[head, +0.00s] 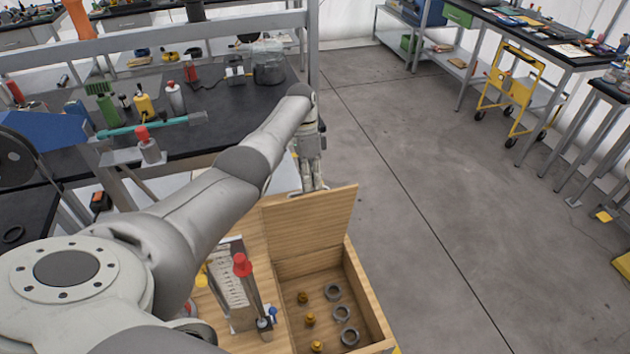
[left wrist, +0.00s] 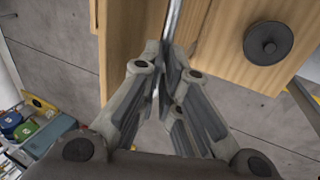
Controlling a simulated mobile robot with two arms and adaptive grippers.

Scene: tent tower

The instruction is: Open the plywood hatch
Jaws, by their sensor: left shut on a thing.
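The plywood hatch (head: 312,225) stands raised and tilted at the far end of an open wooden box (head: 377,300) in the head view. My left gripper (head: 314,186) is at the hatch's upper edge, partly behind it. In the left wrist view my left gripper (left wrist: 168,55) is shut on a thin metal bar (left wrist: 173,18) that runs up between wooden surfaces. How the bar joins the hatch is hidden. My right gripper is not in view.
The box holds brass pieces (head: 309,320) and grey rings (head: 333,292). A red-topped item (head: 242,265) stands beside it. A black workbench (head: 220,120) with bottles lies at left. A round black knob (left wrist: 268,43) is on wood.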

